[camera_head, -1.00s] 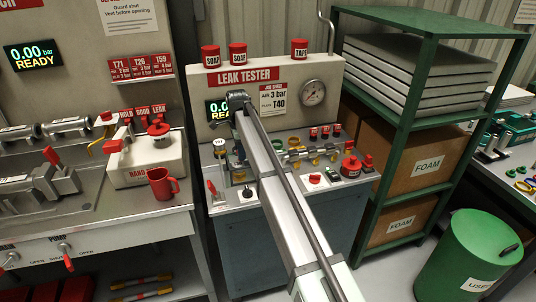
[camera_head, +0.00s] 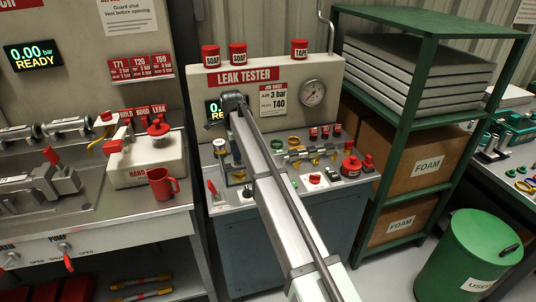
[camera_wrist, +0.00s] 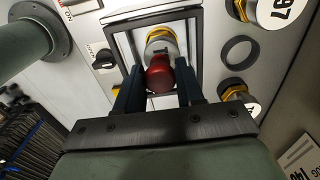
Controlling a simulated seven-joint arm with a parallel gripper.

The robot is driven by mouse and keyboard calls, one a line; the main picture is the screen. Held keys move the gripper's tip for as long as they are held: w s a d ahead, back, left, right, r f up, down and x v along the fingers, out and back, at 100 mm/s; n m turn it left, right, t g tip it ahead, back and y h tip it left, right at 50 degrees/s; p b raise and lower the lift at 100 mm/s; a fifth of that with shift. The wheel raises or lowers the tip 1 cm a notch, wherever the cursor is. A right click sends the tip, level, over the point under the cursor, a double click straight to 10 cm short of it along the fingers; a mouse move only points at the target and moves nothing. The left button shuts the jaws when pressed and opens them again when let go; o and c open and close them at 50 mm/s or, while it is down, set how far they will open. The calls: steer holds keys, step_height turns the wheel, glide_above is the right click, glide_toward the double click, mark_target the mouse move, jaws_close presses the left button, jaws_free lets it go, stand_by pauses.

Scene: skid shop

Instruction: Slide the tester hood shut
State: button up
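The leak tester (camera_head: 325,75) stands in the middle of the head view, with my arm reaching across its front. In the wrist view, a dark rectangular frame (camera_wrist: 197,38) that looks like the tester hood surrounds a brass-and-grey fitting (camera_wrist: 160,40). A red rounded knob (camera_wrist: 159,76) shows in front of it. My gripper (camera_wrist: 156,88) is open, its two dark fingers on either side of the knob with a visible gap on each side. I cannot tell how deep the knob sits between them. In the head view my arm hides much of the hood area and the fingers are not clear.
Tags and yellow fittings (camera_wrist: 235,88) sit right of the frame in the wrist view, beside a black ring (camera_wrist: 238,51). A red mug (camera_head: 163,186) and hand pump (camera_head: 145,158) stand on the left bench. A green shelf (camera_head: 408,125) is at the right.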

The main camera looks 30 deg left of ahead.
steer(key=o, duration=0.4)
steer(key=shift+o, duration=0.2)
steer(key=shift+r, duration=0.1)
steer(key=shift+r, duration=3.7)
